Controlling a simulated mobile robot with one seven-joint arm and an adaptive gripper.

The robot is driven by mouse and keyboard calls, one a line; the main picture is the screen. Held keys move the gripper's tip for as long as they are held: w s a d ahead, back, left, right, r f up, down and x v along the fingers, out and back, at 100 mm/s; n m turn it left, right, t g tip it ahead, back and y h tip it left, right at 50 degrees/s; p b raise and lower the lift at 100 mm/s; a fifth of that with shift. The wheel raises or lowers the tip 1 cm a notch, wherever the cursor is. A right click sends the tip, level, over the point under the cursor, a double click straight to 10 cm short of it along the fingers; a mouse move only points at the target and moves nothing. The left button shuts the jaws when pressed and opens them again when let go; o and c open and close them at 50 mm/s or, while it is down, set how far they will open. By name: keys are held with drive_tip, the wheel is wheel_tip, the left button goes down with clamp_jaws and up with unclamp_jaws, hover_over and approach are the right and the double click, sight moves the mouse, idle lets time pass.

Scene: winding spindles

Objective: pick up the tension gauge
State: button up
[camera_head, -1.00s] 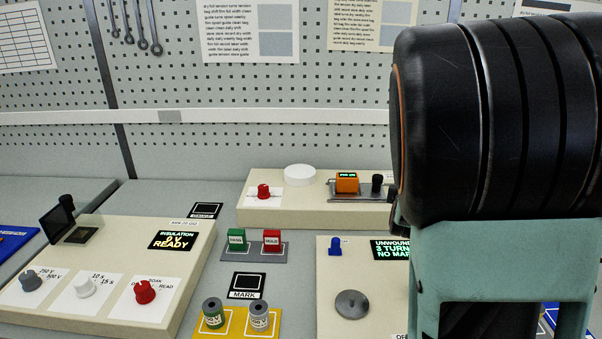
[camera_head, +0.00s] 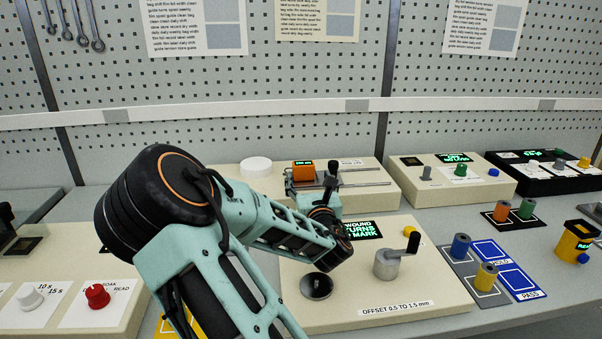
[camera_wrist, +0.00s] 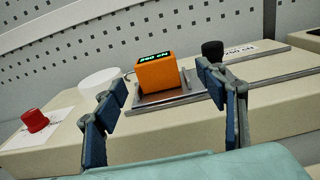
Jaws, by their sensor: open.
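A yellow device with a small green-lit display and a blue button (camera_head: 575,243) stands at the far right of the bench in the head view; it looks like the tension gauge, though its label is too small to read. It is not in the wrist view. My gripper (camera_wrist: 163,88) is open and empty, far to its left. The gripper faces an orange box with a green display (camera_wrist: 158,72) on a metal slide, which lies beyond the fingers.
A winding panel with a grey crank (camera_head: 387,265) lies below my gripper. Blue pads (camera_head: 515,278) and several coloured spools stand between it and the yellow device. Low control boxes (camera_head: 442,185) line the back. A black knob (camera_wrist: 212,50) rises beside the right finger.

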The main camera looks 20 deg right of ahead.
sight(305, 167)
drive_tip(key=shift+x, duration=0.95)
drive_tip(key=x, duration=0.4)
drive_tip(key=shift+w+a+r, duration=0.2)
drive_tip(key=shift+w+r, duration=0.05)
drive_tip(key=shift+r, duration=0.15)
drive_tip(key=shift+w+d, duration=0.1)
drive_tip(key=shift+w, duration=0.5)
drive_tip(key=shift+c, duration=0.4)
drive_tip(key=c, duration=1.5)
